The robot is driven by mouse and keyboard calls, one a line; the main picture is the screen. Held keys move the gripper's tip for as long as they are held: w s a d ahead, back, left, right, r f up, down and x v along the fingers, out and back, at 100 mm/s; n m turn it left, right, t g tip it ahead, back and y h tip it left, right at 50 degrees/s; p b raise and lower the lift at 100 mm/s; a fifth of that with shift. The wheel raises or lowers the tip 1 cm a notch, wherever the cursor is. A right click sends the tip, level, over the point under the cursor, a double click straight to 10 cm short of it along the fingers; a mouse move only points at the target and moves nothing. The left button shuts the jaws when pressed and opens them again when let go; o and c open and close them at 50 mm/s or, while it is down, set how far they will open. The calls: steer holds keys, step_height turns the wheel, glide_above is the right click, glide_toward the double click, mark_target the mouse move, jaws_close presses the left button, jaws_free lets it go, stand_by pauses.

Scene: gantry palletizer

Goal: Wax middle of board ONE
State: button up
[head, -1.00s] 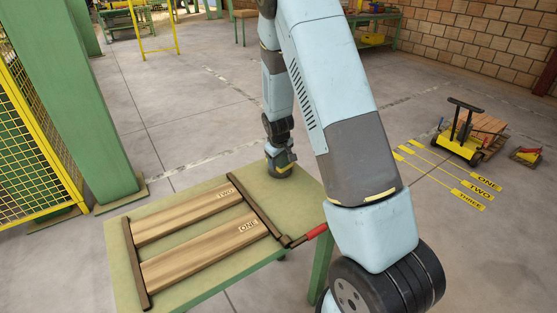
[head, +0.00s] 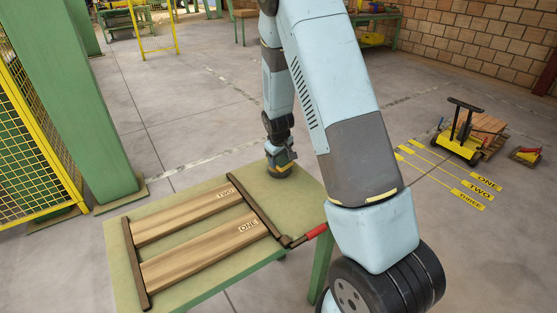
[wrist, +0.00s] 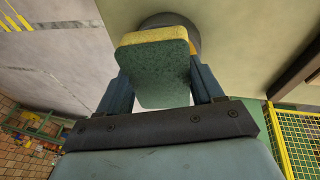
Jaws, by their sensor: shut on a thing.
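Board ONE (head: 205,261) lies flat on the green table (head: 290,190), its label at the right end. Board TWO (head: 185,217) lies parallel behind it. My gripper (head: 280,157) is over the table's far right corner, away from both boards. In the wrist view, my gripper (wrist: 158,85) is shut on a yellow and green pad (wrist: 160,75), with a finger at each side. A dark round dish (wrist: 192,30) shows right behind the pad; it also shows under my gripper in the head view (head: 279,174). I cannot tell whether the pad touches it.
Dark brown bars (head: 137,265) cross the board ends, with a red-handled clamp (head: 316,232) at the right one. A green post (head: 85,100) and yellow mesh fence (head: 30,130) stand left. A yellow cart (head: 458,145) stands on the floor at right.

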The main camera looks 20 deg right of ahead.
mark_target(279, 158)
steer(key=shift+w+r, duration=0.1)
steer(key=shift+r, duration=3)
steer(key=shift+a, duration=0.1)
